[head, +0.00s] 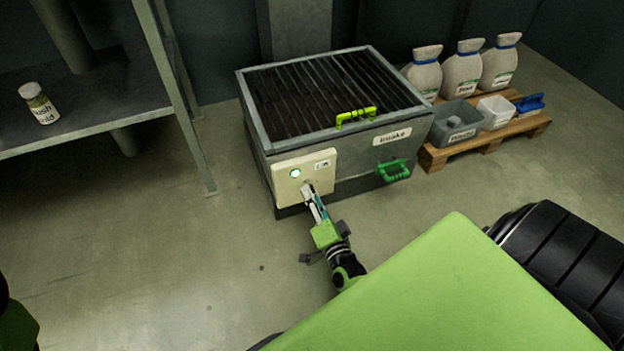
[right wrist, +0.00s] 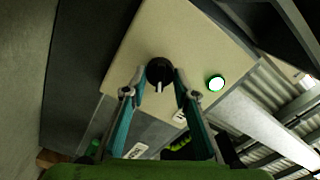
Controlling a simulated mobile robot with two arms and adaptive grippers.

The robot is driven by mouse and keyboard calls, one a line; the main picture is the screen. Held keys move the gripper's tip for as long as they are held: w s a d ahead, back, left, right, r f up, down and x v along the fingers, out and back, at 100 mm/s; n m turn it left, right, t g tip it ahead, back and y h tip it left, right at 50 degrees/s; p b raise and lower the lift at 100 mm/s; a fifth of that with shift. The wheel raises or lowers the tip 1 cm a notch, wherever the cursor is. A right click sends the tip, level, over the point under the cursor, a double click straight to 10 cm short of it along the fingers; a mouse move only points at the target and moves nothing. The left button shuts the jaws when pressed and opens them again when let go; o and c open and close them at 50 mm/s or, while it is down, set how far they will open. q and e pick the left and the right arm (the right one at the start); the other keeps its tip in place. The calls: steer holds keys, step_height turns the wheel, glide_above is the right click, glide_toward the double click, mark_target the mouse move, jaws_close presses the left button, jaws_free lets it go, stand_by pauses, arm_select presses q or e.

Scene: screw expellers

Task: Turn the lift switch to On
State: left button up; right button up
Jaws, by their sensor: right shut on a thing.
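The lift switch is a round black knob with a white pointer (right wrist: 158,74) on a cream control panel (head: 290,187), on the front of the grated intake box (head: 256,138). A round lamp on the panel (head: 295,173) glows white-green; it also shows in the right wrist view (right wrist: 216,83). My right gripper (head: 307,190) is at the panel, its two fingers shut on the knob from both sides in the right wrist view (right wrist: 159,76). In the head view the gripper mostly hides the knob. My left gripper is not in view.
The box has a yellow-green handle (head: 356,117) on top and a green handle (head: 394,171) in front. A pallet (head: 487,148) at right holds sacks, a grey bin (head: 457,124) and a white bin (head: 496,112). A shelf (head: 90,122) with a jar (head: 40,104) stands left. Floor between is clear.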

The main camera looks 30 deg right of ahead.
mark_target(307, 165)
stand_by(0.3)
steer(key=o, duration=1.1)
steer(key=shift+r, duration=5)
